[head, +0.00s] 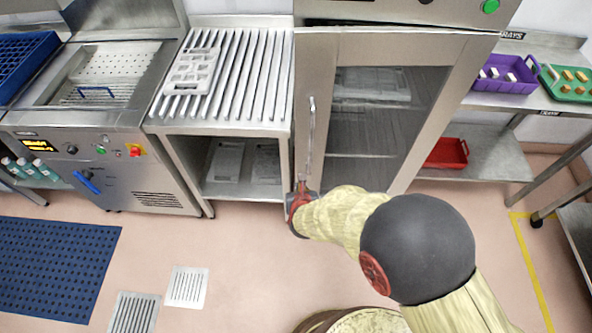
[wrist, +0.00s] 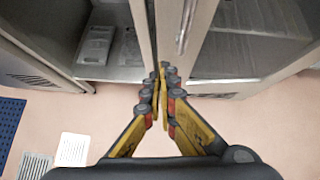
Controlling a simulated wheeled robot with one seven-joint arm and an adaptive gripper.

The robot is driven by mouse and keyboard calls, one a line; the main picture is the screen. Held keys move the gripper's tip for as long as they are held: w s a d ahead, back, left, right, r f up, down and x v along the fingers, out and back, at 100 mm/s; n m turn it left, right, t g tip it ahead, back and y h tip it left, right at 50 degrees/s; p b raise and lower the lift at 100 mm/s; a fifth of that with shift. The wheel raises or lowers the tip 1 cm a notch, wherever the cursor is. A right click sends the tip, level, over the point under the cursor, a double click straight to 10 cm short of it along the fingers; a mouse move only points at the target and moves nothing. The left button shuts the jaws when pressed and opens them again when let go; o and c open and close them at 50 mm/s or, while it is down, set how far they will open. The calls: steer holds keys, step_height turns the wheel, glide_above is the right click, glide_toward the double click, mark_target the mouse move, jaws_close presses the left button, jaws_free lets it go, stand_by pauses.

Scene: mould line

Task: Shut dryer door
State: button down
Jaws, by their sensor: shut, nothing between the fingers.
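The dryer is a steel cabinet in the middle of the head view. Its door (head: 316,75) has a dark glass window (head: 385,115) and a vertical bar handle (head: 311,125) near its left edge. The handle also shows at the top of the wrist view (wrist: 184,28). Whether a small gap remains at the door edge is hard to tell. My gripper (head: 302,184) is shut and empty, low at the door's left edge, below the handle. In the wrist view its fingertips (wrist: 163,68) meet in front of the door's lower edge; contact cannot be told.
Left of the dryer stands a slatted steel table (head: 265,80) with a grey moulded tray (head: 192,70) on top. A control-panel machine (head: 110,165) is further left. Right, a steel shelf holds a purple crate (head: 503,82) and a red bin (head: 447,153). Floor in front is open.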

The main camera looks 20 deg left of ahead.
steer(key=shift+w+a+r+b+x, duration=0.1)
steer(key=shift+w+r+b+x, duration=0.35)
steer(key=shift+x, duration=1.7)
steer(key=shift+w+a+r+b+x, duration=0.2)
steer(key=shift+b+x, duration=0.35)
steer(key=shift+x, duration=1.65)
steer(key=shift+w+a+r+b+x, duration=0.15)
steer(key=shift+r+b+x, duration=0.3)
steer(key=shift+x, duration=1.7)
steer(key=shift+d+f, duration=0.1)
